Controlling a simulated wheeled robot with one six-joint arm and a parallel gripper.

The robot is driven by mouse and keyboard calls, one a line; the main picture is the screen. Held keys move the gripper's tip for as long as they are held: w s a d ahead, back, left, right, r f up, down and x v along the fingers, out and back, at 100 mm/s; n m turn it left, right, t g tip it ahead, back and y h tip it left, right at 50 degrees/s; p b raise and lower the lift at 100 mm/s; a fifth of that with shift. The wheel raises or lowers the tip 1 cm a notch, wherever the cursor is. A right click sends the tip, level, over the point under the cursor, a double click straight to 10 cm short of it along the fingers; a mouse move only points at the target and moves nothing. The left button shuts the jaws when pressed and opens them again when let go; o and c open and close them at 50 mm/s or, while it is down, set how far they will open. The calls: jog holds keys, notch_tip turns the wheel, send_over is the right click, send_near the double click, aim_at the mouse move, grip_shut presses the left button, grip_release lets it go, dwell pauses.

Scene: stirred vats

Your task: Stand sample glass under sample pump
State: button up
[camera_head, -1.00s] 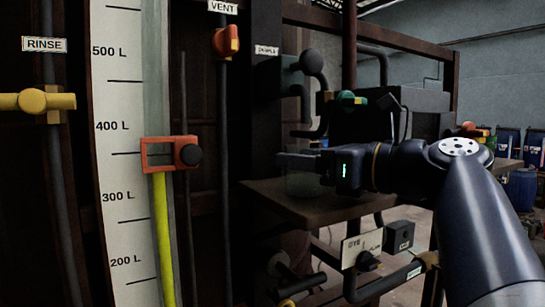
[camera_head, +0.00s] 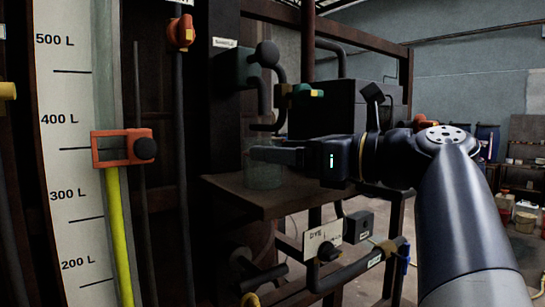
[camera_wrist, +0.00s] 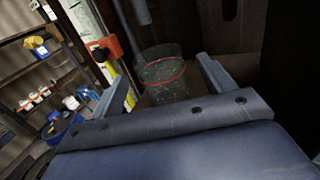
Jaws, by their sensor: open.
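The sample glass (camera_head: 262,176) is a clear, see-through beaker standing upright on a brown shelf (camera_head: 290,202). In the wrist view the glass (camera_wrist: 165,88) has a red ring around it and lies between my two spread fingers. My gripper (camera_head: 256,153) reaches in from the right at the height of the glass's upper part; it is open, with its fingers (camera_wrist: 164,72) apart. The sample pump (camera_head: 238,68), dark green under a "SAMPLE" label (camera_head: 224,42), is above the glass, with its grey spout (camera_head: 264,97) pointing down over it. Exact centring is unclear.
An orange-framed slider (camera_head: 122,148) and level scale (camera_head: 65,110) stand at left. A dark box (camera_head: 345,105) and a teal-handled valve (camera_head: 304,92) are behind my gripper. Below the shelf are a "DYE" plate (camera_head: 322,238) and pipes.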

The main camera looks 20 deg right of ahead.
jog(key=v, duration=0.8)
jog(key=shift+b, duration=0.45)
dwell(1.8)
